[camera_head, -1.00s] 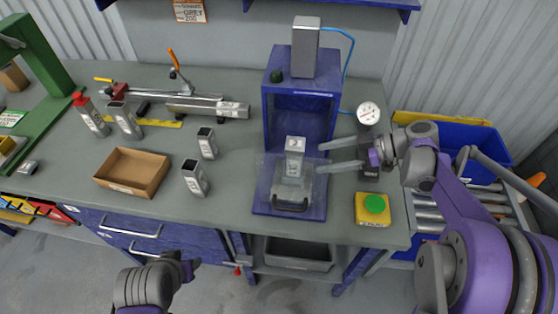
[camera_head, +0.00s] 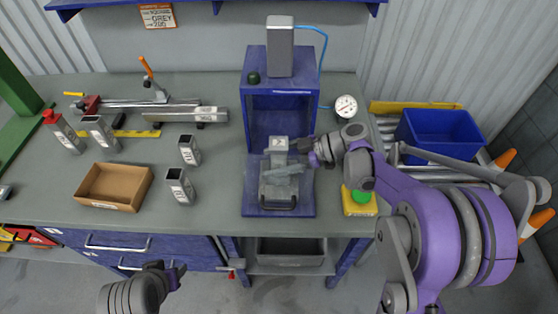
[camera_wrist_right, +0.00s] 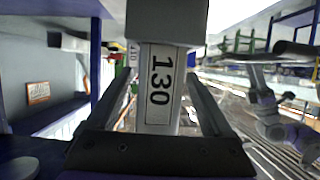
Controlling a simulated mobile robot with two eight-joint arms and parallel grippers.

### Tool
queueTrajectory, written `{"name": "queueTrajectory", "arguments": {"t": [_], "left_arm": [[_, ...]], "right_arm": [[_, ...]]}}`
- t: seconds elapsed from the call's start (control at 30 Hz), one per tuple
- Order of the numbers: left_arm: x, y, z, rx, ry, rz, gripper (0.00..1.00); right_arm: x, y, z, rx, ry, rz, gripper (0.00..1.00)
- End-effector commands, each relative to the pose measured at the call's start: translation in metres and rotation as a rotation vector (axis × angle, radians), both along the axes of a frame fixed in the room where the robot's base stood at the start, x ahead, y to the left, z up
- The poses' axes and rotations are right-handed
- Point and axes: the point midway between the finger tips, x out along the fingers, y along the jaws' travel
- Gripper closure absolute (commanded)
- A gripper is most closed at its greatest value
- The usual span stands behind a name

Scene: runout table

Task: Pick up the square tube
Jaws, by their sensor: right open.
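A grey square tube (camera_head: 279,146) stands upright in the blue press (camera_head: 283,92), in a holder on its base. In the right wrist view the tube (camera_wrist_right: 160,88) shows a white label reading 130 and lies between two dark fingers. My right gripper (camera_head: 284,160) reaches in from the right, its fingers open on either side of the tube. Gaps seem to remain beside it, though exact contact is hard to tell. My left gripper (camera_head: 176,276) is low at the front, off the table; its finger opening is unclear.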

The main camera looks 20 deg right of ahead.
Motion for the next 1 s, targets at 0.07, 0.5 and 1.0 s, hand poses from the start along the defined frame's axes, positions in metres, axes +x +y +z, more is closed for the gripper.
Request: {"name": "queueTrajectory", "arguments": {"t": [0.07, 0.5, 1.0], "left_arm": [[0.0004, 0.0, 0.001, 0.0, -0.001, 0.0, 0.5], [0.0003, 0.0, 0.0009, 0.0, -0.001, 0.0, 0.5], [0.0004, 0.0, 0.001, 0.0, -0.001, 0.0, 0.5]], "right_arm": [[0.0032, 0.0089, -0.0033, 0.0, -0.001, 0.001, 0.15], [0.0044, 0.0135, -0.0059, 0.0, 0.0, -0.001, 0.38], [0.0045, 0.0134, -0.0053, 0.001, -0.001, -0.001, 1.0]]}}
